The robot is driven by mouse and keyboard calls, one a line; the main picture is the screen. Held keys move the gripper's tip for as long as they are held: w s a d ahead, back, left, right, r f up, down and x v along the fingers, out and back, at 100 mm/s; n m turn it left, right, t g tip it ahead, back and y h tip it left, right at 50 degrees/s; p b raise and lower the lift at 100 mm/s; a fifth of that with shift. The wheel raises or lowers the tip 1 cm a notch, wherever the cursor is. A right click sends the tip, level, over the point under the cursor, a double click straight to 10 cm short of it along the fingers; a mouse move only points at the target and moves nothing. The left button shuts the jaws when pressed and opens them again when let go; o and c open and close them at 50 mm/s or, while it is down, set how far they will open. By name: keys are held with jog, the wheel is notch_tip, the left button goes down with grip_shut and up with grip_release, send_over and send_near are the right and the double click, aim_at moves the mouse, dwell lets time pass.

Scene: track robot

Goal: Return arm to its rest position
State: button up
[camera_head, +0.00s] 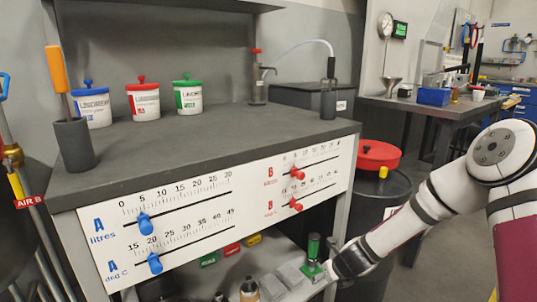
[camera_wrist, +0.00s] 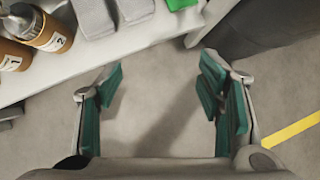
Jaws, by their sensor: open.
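My arm reaches in from the right in the head view, with its end low beside the bench's lower shelf. My gripper (camera_wrist: 160,90) shows in the wrist view with its green-padded fingers spread wide. Only bare grey floor lies between the fingers, and nothing is held. In the head view the gripper's fingers are small and partly hidden by the wrist and shelf edge.
A grey bench (camera_head: 225,140) carries lidded tubs (camera_head: 143,101) and a slider panel (camera_head: 150,228). The lower shelf (camera_wrist: 125,45) holds numbered bottles (camera_wrist: 42,30), grey blocks and a green item (camera_head: 313,248). A dark drum with a red lid (camera_head: 378,155) stands close behind my arm.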

jog(key=s+a+r+n+g+y, duration=0.1)
jog(key=s+a+r+n, duration=0.1)
jog(key=s+r+n, duration=0.65)
jog(key=s+a+r+n+g, duration=0.25)
jog(key=s+r+n, duration=0.35)
jog(key=r+n, duration=0.55)
jog(key=s+d+r+n+g+h, duration=0.15)
jog(key=s+r+n, duration=0.25)
jog(key=s, duration=0.7)
jog(key=s+d+r+n+p, duration=0.15)
jog(key=s+r+n, duration=0.3)
jog(key=s, duration=0.55)
jog(key=s+d+r+n+g+h, duration=0.1)
jog(key=s+d+r+n, duration=0.25)
jog(key=s, duration=0.75)
notch_tip(320, 180, up, 40)
jog(key=n+t+p, duration=0.1)
jog(key=t+p, duration=0.2)
jog(key=p, duration=3.4)
jog(key=shift+w+a+t+p, duration=0.15)
jog(key=shift+a+t+p, duration=0.2)
jog(key=shift+t+p, duration=0.05)
